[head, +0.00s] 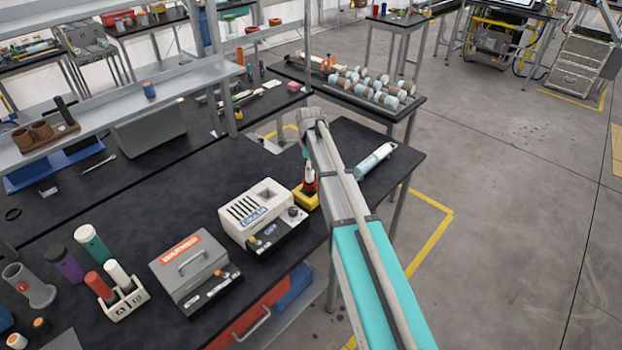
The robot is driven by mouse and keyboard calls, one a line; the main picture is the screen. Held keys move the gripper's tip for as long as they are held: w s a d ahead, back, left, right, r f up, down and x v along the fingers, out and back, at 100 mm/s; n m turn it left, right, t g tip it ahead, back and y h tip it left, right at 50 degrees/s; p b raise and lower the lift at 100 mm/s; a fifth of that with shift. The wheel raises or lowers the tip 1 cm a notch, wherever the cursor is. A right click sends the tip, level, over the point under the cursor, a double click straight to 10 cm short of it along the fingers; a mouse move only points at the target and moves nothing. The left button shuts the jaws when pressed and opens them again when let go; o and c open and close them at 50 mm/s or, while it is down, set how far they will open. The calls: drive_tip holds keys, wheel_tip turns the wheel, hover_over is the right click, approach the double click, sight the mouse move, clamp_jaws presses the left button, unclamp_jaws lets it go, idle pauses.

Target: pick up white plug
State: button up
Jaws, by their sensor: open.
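The likeliest white plug is the white rounded cylinder (117,273) in the head view. It stands upright in a small white two-place holder (128,303) at the lower left of the black table, close beside a red cylinder (98,285). My arm reaches in from the lower right, and its far end is over the table's right part, well away from the holder. My gripper cannot be made out; the arm seems to hide it.
A grey box marked WARMER (190,258) stands just right of the holder. A white box marked COOLER (258,205) is farther right. Purple (65,263), green (92,245) and grey (30,287) tubes stand behind and left of the holder. A white-blue cylinder (376,161) lies near the right edge.

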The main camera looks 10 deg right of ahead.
drive_tip(key=shift+w+f+b, duration=0.15)
drive_tip(key=shift+f+b, duration=0.5)
drive_tip(key=shift+f, duration=0.1)
drive_tip(key=shift+w+f+b, duration=0.15)
drive_tip(key=shift+f+b, duration=0.45)
drive_tip(key=shift+f, duration=0.1)
drive_tip(key=shift+f+b, duration=0.9)
clamp_jaws()
drive_tip(key=shift+r, duration=0.25)
wheel_tip(320, 180, up, 3)
drive_tip(key=p, duration=0.3)
drive_tip(key=s+a+r+p, duration=0.3)
drive_tip(key=s+r+p, duration=0.6)
drive_tip(key=s, duration=0.4)
drive_tip(key=shift+s+a+r+p, duration=0.3)
drive_tip(key=shift+a+p, duration=0.1)
drive_tip(key=shift+p, duration=0.15)
